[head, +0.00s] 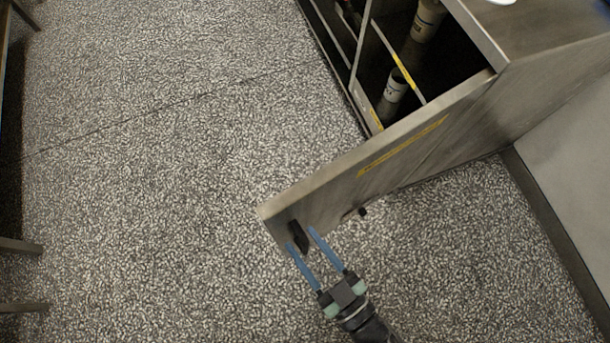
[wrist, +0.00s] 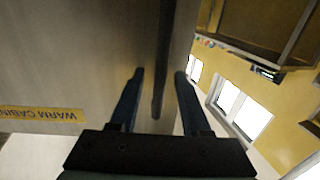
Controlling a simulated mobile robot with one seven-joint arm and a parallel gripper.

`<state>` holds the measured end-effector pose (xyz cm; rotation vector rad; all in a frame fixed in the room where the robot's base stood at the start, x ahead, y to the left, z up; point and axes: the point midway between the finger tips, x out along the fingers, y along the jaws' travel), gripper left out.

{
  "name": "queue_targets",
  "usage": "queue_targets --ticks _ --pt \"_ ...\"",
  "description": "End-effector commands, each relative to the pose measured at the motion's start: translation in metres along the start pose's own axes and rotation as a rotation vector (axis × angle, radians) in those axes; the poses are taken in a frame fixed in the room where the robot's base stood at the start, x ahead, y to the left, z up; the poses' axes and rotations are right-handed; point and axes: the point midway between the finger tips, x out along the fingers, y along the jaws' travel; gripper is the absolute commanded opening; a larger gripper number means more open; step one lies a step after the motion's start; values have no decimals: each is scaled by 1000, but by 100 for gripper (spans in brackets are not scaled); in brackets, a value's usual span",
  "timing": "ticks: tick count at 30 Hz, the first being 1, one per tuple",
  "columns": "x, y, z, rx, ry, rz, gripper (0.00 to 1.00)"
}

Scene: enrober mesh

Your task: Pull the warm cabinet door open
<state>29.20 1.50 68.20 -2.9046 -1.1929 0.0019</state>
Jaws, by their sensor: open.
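The warm cabinet door (head: 325,192) is a grey metal panel standing swung well out from the cabinet (head: 535,85), whose inside shows. A yellow label is on its face; in the wrist view the label (wrist: 40,115) reads "WARM CABIN…" upside down. A dark bar handle (head: 298,236) sits near the door's free edge. My gripper (head: 301,238) is open, with its two blue fingers at the handle.
Inside the cabinet are a shelf edge with a yellow strip (head: 405,72) and pale cylindrical containers (head: 393,95). The speckled floor (head: 170,180) left of the door is clear. Dark bars (head: 20,246) of some furniture stand at the far left edge.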

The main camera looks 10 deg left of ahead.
Motion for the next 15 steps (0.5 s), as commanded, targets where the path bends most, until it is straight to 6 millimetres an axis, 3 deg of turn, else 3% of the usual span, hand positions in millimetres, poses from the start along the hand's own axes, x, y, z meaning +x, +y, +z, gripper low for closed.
queue_targets --ticks 15 --pt "-103 0 1 1 -5 2 47"
